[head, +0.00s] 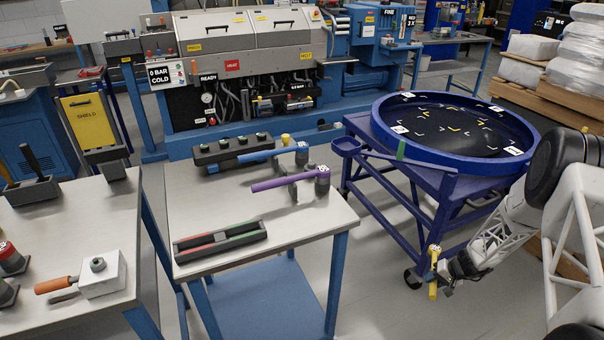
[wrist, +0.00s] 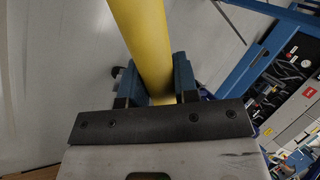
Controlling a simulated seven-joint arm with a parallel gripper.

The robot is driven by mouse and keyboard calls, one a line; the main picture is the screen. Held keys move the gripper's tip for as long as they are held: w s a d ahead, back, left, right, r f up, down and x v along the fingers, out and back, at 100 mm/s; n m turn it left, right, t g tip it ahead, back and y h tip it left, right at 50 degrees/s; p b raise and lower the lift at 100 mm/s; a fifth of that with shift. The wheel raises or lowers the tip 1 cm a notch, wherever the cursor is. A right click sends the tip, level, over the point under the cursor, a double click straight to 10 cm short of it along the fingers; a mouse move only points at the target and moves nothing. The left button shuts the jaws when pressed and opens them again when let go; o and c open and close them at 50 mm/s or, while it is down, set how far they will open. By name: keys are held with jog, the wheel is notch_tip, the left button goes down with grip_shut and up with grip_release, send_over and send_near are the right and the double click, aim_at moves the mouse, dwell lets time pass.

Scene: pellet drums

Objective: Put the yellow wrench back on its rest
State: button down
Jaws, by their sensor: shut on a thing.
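The yellow wrench (head: 433,285) is in my gripper (head: 440,268), held in the air to the right of the middle table and in front of the blue drum stand. It hangs roughly upright in the head view. In the wrist view its yellow handle (wrist: 140,35) runs between the two fingers (wrist: 155,85), which are shut on it. On the middle table (head: 205,205), a purple wrench (head: 275,184) and a blue wrench (head: 262,155) lie on dark supports. A small yellow piece (head: 285,140) shows behind the blue wrench; I cannot tell if it marks a rest.
A black block with green tops (head: 232,150) and a tray with red and green strips (head: 220,240) are on the middle table. The wide blue drum (head: 380,115) stands at the right, with a long-handled scoop (head: 345,147) by its rim. A left table (head: 80,225) holds other tools.

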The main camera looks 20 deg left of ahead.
jog(key=shift+r, duration=0.1)
jog(key=w+a+r+m, duration=0.1)
jog(key=w+a+r, duration=0.3)
jog(key=a+r, duration=0.45)
jog(key=w+a+r, duration=0.4)
jog(key=a+r, duration=0.4)
jog(key=r, duration=0.2)
jog(key=a+r+m+t, duration=0.2)
jog(key=a+r, duration=2.1)
jog(key=r, duration=0.2)
jog(key=s+a+r+m+t+h, duration=0.1)
jog(key=s+a+r+m, duration=0.1)
jog(key=s+a, duration=0.5)
jog(key=s+a+r+m+t+h, duration=0.1)
jog(key=s+a+m, duration=0.3)
jog(key=s+a, duration=0.4)
jog(key=shift+a+r+t, duration=0.5)
jog(key=shift+a+r, duration=0.1)
jog(key=shift+a, duration=2.6)
jog(key=shift+f, duration=0.2)
